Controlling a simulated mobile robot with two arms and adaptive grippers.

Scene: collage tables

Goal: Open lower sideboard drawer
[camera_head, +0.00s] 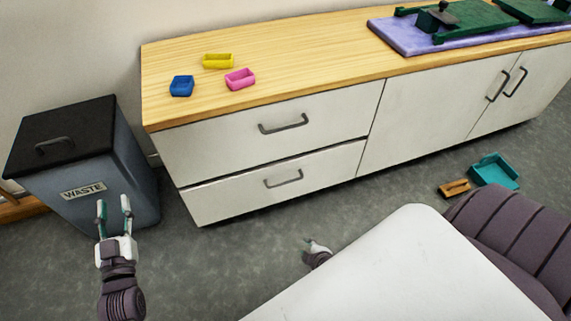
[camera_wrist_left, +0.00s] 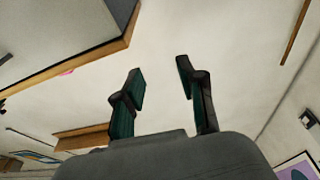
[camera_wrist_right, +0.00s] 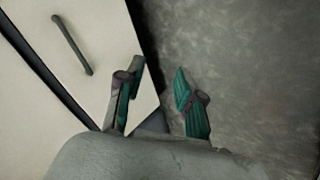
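The sideboard (camera_head: 420,117) has two stacked drawers at its left end. Its lower drawer (camera_head: 220,197) looks closed and has a dark bar handle (camera_head: 284,178). The lower drawer's handle also appears at upper left in the right wrist view (camera_wrist_right: 72,45). My right gripper (camera_head: 309,242) is low in front of the drawers, apart from the handle, and partly hidden by my own white body. The right wrist view shows its fingers (camera_wrist_right: 160,82) apart with nothing between them. My left gripper (camera_head: 114,205) is open and empty, in front of the waste bin.
The upper drawer (camera_head: 220,143) looks closed. A grey waste bin (camera_head: 135,170) stands left of the sideboard. Blue (camera_head: 181,86), yellow (camera_head: 218,62) and pink (camera_head: 240,78) trays sit on top. A teal tray (camera_head: 493,171) and a brown block (camera_head: 454,188) lie on the floor at right.

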